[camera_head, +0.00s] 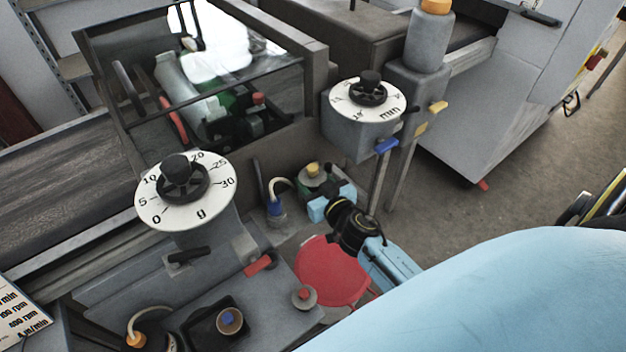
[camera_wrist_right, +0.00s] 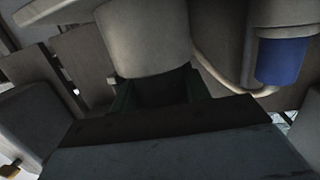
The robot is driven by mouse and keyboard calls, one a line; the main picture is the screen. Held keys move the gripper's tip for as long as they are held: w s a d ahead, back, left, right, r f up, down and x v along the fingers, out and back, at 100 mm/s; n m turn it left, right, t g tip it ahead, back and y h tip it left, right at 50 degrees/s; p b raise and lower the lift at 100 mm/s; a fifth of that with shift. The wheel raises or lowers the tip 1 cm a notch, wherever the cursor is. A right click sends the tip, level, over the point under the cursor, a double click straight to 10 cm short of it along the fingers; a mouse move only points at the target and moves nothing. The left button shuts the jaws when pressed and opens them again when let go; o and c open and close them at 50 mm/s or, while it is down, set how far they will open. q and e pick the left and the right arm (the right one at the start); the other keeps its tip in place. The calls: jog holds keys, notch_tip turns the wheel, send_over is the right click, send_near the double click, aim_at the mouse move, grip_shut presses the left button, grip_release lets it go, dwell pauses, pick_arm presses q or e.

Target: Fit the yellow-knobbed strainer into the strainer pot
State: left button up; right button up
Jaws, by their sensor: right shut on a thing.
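The yellow-knobbed strainer (camera_head: 313,170) is in the middle of the head view, beside a blue-tipped hose. My right gripper (camera_head: 330,198) reaches it from the lower right and is shut on it. In the right wrist view, a grey rounded body (camera_wrist_right: 145,50) sits between the dark fingers (camera_wrist_right: 158,90); its knob does not show there. The strainer's lower part is hidden by the gripper, and I cannot tell whether it touches anything below. I cannot make out the strainer pot with certainty. My left gripper is not in view.
A blue-ended nozzle (camera_head: 277,211) with a pale hose stands close left of the gripper. A red round stool-like disc (camera_head: 332,270) lies below. A blue-knobbed piece (camera_head: 230,319) and a red-knobbed piece (camera_head: 304,297) are near the front. Dial housings (camera_head: 186,190) and (camera_head: 366,105) flank the area.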

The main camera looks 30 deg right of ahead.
jog(key=shift+f+b, duration=0.6)
jog(key=shift+f, duration=0.1)
jog(key=o, duration=1.1)
jog(key=shift+s+d+f, duration=0.1)
jog(key=shift+s+d, duration=0.05)
jog(key=shift+s, duration=0.05)
jog(key=s, duration=0.4)
jog(key=s+a+r, duration=0.1)
jog(key=s, duration=0.3)
jog(key=s+r, duration=0.1)
jog(key=s, duration=0.3)
jog(key=shift+s+a+r+p, duration=0.2)
jog(key=shift+s+a+p, duration=0.1)
jog(key=shift+s, duration=0.1)
jog(key=shift+d, duration=0.1)
